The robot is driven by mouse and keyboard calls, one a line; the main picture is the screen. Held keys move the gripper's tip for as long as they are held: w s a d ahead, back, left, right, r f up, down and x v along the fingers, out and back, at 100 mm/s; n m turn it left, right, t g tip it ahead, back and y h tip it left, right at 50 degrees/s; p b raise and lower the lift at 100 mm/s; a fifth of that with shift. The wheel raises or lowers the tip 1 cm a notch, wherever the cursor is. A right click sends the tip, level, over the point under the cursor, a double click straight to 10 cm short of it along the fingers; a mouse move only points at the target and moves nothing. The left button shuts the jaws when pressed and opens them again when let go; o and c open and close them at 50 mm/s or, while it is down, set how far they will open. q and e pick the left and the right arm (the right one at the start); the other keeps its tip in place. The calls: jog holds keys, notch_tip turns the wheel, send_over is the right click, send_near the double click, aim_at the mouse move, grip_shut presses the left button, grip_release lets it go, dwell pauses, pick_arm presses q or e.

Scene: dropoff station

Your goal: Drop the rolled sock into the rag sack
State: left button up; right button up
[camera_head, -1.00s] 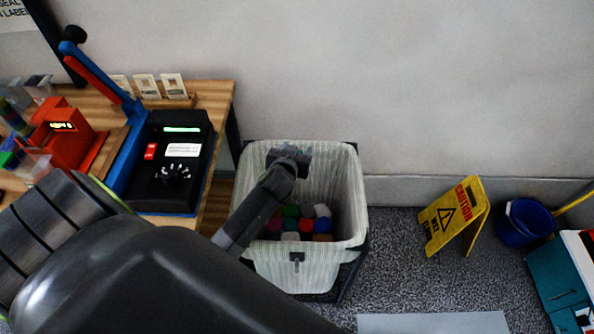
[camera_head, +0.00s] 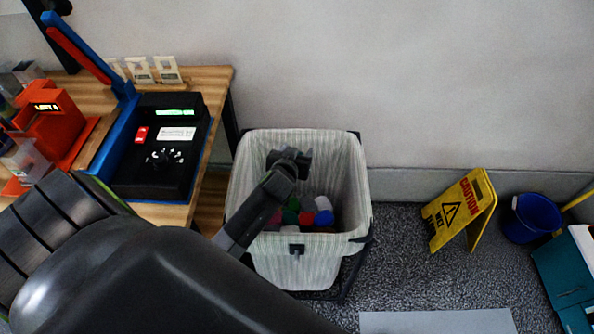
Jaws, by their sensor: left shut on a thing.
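The rag sack (camera_head: 283,268) is a pale striped, open-topped bag in a dark frame on the floor, right of the table. Several coloured bundles (camera_head: 308,218) lie at its bottom: red, green, blue, white and pink. My left gripper (camera_head: 291,160) is over the sack's open mouth, near its back wall, with its arm reaching in from the lower left. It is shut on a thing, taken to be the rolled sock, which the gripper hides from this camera. I cannot single out the sock among the bundles. My right gripper is not in view.
A wooden table (camera_head: 212,88) at left holds a black device (camera_head: 160,180) with a blue-and-red lever and an orange box (camera_head: 58,128). A yellow caution sign (camera_head: 458,210), blue bucket (camera_head: 532,218) and teal cabinet (camera_head: 562,278) stand right. Grey floor beside the sack is free.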

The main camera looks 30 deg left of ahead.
pick_arm(q)
jog(key=o, duration=1)
jog(key=shift+o, duration=0.2)
jog(key=shift+s+r, duration=0.1)
jog(key=shift+s, duration=0.05)
jog(key=v, duration=1.7)
jog(key=shift+p, duration=0.35)
jog(key=shift+s, duration=0.1)
